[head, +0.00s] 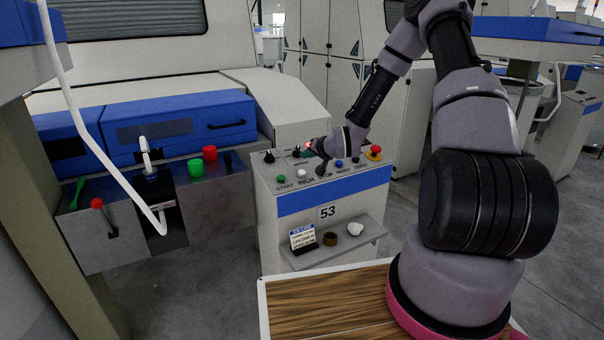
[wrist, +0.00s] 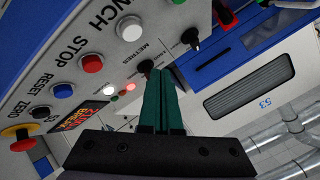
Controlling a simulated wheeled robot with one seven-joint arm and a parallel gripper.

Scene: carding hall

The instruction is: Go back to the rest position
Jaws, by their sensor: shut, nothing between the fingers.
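My gripper (head: 304,151) is low over the control panel (head: 330,180) of cabinet 53, near the back of its sloping top. In the wrist view its two teal fingers (wrist: 160,72) are together with nothing between them. Their tips are close to a black knob (wrist: 145,67) beside the METRES label; I cannot tell whether they touch it. My arm reaches from the right over the panel in the head view, with the elbow high.
The panel has a green START button (head: 281,179), a red STOP button (wrist: 92,63) and a red-and-yellow emergency stop (head: 374,153). A wooden top (head: 325,305) is in front.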

